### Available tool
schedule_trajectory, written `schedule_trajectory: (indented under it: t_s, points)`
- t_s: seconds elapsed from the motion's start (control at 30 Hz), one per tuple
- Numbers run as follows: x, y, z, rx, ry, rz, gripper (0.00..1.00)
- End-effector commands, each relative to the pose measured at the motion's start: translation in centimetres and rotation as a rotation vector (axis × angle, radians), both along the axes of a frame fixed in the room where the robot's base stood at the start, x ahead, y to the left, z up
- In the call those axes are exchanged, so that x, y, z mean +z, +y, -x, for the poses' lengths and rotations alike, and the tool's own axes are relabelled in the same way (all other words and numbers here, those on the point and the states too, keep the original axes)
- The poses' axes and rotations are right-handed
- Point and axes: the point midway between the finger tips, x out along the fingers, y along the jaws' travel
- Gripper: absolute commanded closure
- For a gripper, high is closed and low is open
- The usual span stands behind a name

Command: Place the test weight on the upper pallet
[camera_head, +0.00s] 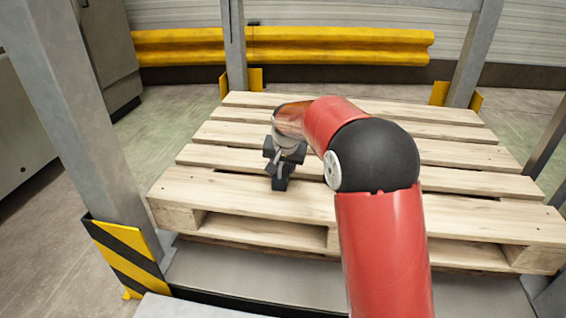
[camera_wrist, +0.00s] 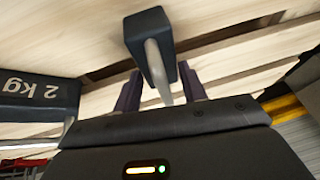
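My gripper (camera_head: 286,152) is low over the slatted wooden pallet (camera_head: 230,202), near its front left part. In the wrist view, the two dark fingers (camera_wrist: 161,90) stand apart on either side of a pale metal bar, with gaps visible. The bar runs into a dark block of the test weight (camera_wrist: 150,32), which also shows below my gripper in the head view (camera_head: 281,183), at the pallet boards. A dark block marked "2 kg" (camera_wrist: 40,92) is at the left of the wrist view; I cannot tell whether it belongs to the same weight. My gripper's body hides the bar's near end.
Grey rack posts (camera_head: 82,130) stand around the pallet, with a yellow-black guard (camera_head: 125,257) at the front left. A yellow barrier (camera_head: 340,45) runs behind. Most of the pallet's visible boards are bare; my arm hides its right middle.

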Motion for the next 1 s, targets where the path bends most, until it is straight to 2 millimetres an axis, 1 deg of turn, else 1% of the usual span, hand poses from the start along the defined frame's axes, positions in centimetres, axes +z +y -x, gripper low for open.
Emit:
schedule_trajectory:
  t_s: [0.03,0.13,0.17,0.47,0.57,0.63,0.9,1.0]
  points:
    - [-0.2,0.0,0.0,0.000,0.003,0.000,0.52]
    - [-0.1,0.0,0.0,0.000,0.002,0.001,0.39]
    - [-0.1,0.0,0.0,0.000,0.002,0.001,0.37]
    - [0.2,0.0,0.1,0.000,0.001,0.001,0.37]
    - [1.2,-0.1,0.5,0.000,0.000,0.000,0.37]
    - [2.3,-0.1,0.9,0.000,-0.001,0.000,0.37]
    - [7.7,-0.4,3.3,0.000,-0.001,-0.001,0.37]
    - [9.2,-0.5,4.0,0.000,-0.001,-0.001,0.37]
